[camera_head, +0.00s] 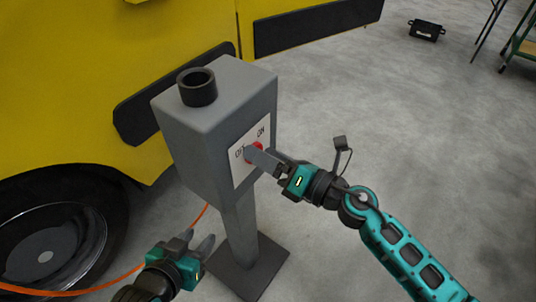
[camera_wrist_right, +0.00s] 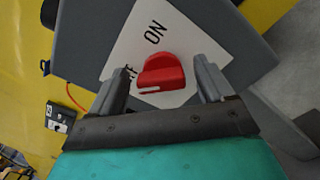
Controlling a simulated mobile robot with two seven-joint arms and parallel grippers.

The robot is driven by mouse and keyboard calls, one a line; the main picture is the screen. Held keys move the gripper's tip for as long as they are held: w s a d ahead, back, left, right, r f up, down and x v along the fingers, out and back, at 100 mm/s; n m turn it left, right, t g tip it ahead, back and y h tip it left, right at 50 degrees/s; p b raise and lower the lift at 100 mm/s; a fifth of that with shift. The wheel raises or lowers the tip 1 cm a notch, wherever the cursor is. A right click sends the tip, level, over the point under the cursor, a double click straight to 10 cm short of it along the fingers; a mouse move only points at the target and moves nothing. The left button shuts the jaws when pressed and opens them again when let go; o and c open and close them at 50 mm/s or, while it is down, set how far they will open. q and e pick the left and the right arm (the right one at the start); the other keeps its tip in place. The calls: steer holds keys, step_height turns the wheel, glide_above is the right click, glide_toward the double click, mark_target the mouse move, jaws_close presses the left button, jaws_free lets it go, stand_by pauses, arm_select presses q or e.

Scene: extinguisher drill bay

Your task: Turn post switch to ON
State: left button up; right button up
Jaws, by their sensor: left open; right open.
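The grey post (camera_head: 215,130) stands upright with a white switch plate marked OFF and ON on its face. The red switch knob (camera_wrist_right: 162,76) sits on the plate (camera_wrist_right: 190,35), its white mark at the lower left, by the partly hidden OFF label; ON is above it. In the head view most of the knob (camera_head: 257,146) is hidden behind my right gripper (camera_head: 266,160). The right gripper is open, with one finger on each side of the knob in the right wrist view; I cannot tell whether they touch it. My left gripper (camera_head: 191,245) is open and empty, low beside the post.
A yellow vehicle (camera_head: 80,70) with a black wheel (camera_head: 50,240) stands close behind and left of the post. An orange cable (camera_head: 110,283) runs along the floor. The post's base plate (camera_head: 248,268) is on the floor.

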steer(key=c, duration=1)
